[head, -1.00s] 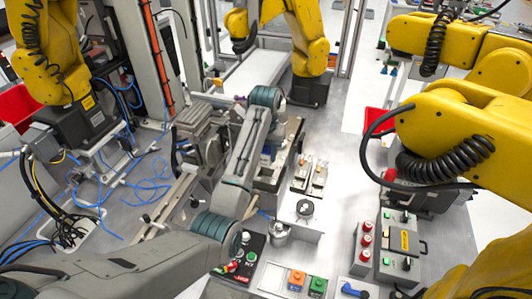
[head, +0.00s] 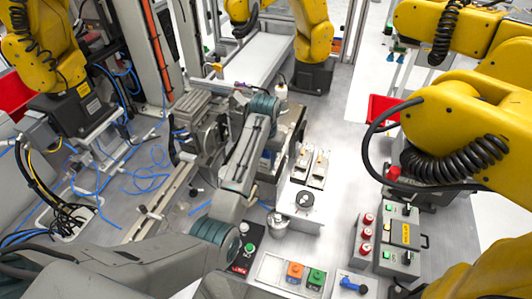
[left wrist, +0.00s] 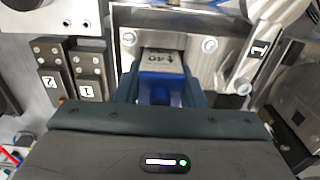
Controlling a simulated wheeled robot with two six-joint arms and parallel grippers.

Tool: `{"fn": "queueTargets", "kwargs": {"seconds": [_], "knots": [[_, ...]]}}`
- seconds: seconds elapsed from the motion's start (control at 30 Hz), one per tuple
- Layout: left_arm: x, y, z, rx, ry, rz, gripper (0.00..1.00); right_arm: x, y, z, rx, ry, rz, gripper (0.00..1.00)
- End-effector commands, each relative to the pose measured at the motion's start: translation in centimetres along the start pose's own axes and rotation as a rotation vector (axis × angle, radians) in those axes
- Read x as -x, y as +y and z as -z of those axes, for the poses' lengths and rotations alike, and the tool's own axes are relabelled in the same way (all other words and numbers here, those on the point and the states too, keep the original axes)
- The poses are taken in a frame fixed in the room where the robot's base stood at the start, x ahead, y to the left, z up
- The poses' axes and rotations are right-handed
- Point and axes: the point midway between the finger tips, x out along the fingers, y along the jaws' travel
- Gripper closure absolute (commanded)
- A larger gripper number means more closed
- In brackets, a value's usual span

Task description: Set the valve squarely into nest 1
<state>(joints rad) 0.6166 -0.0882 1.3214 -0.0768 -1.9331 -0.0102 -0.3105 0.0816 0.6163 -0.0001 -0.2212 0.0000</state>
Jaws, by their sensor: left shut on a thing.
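In the left wrist view my left gripper (left wrist: 160,88) has its two dark fingers shut on the valve (left wrist: 158,92), a blue body with a grey end. The grey end shows "40" and an arrow, upside down in the picture. It lies against or just in front of a metal fixture (left wrist: 125,40) with round bolts; contact is unclear. A plate marked 1 (left wrist: 258,48) stands right of it. Two dark blocks marked 2 (left wrist: 47,82) and 1 (left wrist: 86,90) are at left. In the head view my left forearm mostly hides the gripper and valve. My right gripper is not seen.
A control box (head: 402,238) with buttons stands at the right. Yellow robot arms surround the bench.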

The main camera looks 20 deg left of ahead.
Motion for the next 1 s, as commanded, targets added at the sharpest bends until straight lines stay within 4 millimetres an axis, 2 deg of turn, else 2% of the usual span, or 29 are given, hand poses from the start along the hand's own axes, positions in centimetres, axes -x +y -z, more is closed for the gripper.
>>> {"fn": "queueTargets", "kwargs": {"seconds": [0.37,0.4,0.5,0.53,0.83,1.0], "knots": [[-0.2,-0.1,0.0,0.0,0.0,0.0,0.92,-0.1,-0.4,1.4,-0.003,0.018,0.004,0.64],[-0.2,-0.1,0.0,0.0,0.0,0.0,0.6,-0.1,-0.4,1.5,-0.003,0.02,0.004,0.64],[-0.2,-0.1,0.0,0.0,0.0,0.0,0.41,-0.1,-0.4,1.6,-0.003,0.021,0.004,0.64],[-0.2,-0.1,0.0,0.0,0.0,0.0,0.39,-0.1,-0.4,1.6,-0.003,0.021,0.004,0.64],[0.0,-0.1,0.1,0.0,0.0,0.0,0.39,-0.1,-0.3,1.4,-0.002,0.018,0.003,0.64],[2.0,-0.2,1.1,0.0,0.002,0.001,0.39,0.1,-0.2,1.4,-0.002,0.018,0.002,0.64]]}}
